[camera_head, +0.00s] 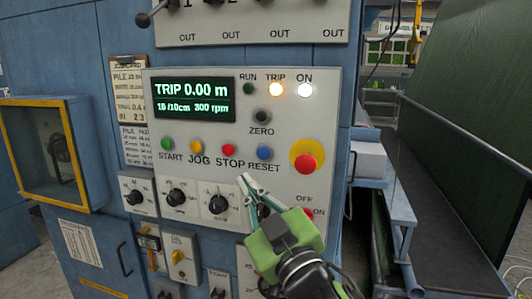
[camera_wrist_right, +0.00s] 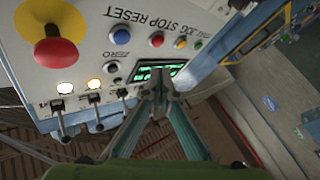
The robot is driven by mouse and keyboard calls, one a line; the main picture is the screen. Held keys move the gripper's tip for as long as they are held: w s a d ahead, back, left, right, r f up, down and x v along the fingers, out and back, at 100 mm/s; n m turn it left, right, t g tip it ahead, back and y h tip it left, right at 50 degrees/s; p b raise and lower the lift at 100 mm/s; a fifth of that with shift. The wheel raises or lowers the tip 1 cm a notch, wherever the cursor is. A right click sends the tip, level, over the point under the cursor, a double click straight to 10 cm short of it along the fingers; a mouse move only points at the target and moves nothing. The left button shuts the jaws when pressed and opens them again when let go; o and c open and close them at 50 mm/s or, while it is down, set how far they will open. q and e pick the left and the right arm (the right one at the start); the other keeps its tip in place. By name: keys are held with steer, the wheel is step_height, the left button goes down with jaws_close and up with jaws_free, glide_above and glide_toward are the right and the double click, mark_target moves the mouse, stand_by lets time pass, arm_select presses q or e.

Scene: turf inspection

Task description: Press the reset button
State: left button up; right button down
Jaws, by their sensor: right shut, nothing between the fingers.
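The blue reset button (camera_head: 264,153) is on the white control panel (camera_head: 325,110), above its RESET label. It also shows in the right wrist view (camera_wrist_right: 111,67), left of my fingertips. My right gripper (camera_head: 245,178) has a green body and comes up from the lower right. Its fingers are shut and empty. In the head view the tips appear just below and left of the reset button, under the STOP and RESET labels. I cannot tell whether they touch the panel. In the right wrist view the shut tips (camera_wrist_right: 160,75) overlap the display. My left gripper is not in view.
A red stop button (camera_head: 228,150) sits left of reset, and a red mushroom button (camera_head: 306,163) on yellow sits right. The display (camera_head: 193,100) reads TRIP 0.00 m. The TRIP lamp (camera_head: 276,89) and ON lamp (camera_head: 305,90) are lit. Knobs (camera_head: 218,203) lie below.

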mark_target(264, 153)
steer(key=shift+s+a+r+n+y, duration=0.15)
steer(key=shift+s+r, duration=0.2)
steer(key=shift+r, duration=0.25)
steer(key=shift+s+r+n+y, duration=0.15)
steer(key=shift+s+r, duration=0.2)
steer(key=shift+r, duration=0.2)
steer(key=shift+w, duration=0.1)
steer(key=shift+w+d, duration=0.45)
steer(key=shift+w, duration=0.9)
steer(key=shift+w+d, duration=0.5)
steer(key=shift+w, duration=0.9)
steer(key=shift+w+d, duration=0.45)
steer(key=shift+w, duration=0.9)
steer(key=shift+w+d, duration=0.1)
steer(key=shift+w, duration=0.3)
